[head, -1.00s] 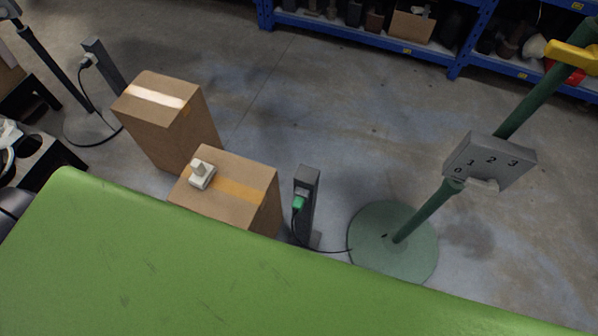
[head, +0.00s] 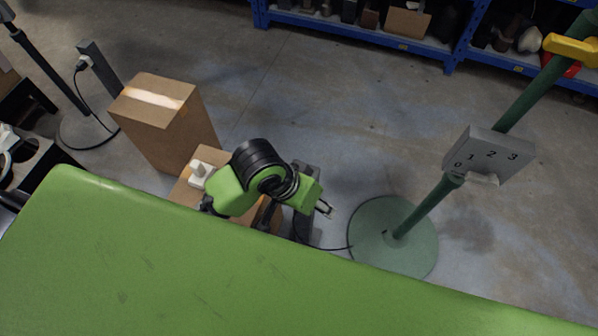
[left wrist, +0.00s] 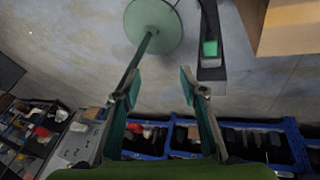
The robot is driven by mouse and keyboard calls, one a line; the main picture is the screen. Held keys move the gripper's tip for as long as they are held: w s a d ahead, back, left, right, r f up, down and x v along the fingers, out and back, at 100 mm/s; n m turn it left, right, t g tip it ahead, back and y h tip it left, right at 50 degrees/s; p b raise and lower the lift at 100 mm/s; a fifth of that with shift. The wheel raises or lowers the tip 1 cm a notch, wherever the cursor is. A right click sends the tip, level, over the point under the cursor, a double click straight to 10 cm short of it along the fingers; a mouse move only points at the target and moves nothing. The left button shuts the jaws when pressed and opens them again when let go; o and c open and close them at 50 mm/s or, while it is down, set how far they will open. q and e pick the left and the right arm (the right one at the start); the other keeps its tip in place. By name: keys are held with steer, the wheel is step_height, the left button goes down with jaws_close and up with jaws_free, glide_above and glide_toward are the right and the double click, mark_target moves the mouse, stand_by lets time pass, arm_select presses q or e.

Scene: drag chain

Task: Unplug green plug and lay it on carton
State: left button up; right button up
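The green plug (left wrist: 210,48) sits at the dark grey post (left wrist: 212,73) with its black cable attached, as the left wrist view shows. In the head view, my arm hides the plug and part of the post (head: 304,228). The near carton (head: 180,192) is partly covered by my arm; a carton also shows at the left wrist view's edge (left wrist: 290,38). My left gripper (head: 325,209) is beside the upper post in the head view. In the left wrist view its fingers (left wrist: 160,87) are apart and empty, with the plug off to one side. My right gripper is not in view.
A white block-like item (head: 200,173) rests on the near carton. A taller carton (head: 160,125) stands behind it. A green stand with a round base (head: 420,245) and numbered grey box (head: 490,157) is at right. Blue shelves (head: 350,32) line the back.

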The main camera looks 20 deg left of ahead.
arm_select(q)
steer(key=w+a+r+n+g+y, duration=0.2)
steer(key=w+a+g+y, duration=0.15)
steer(key=w+a, duration=0.2)
steer(key=shift+t, duration=0.35)
step_height(320, 180, down, 14)
steer(key=shift+s+f+b, duration=0.1)
steer(key=shift+s+b, duration=0.05)
steer(key=shift+b, duration=0.6)
jaws_close()
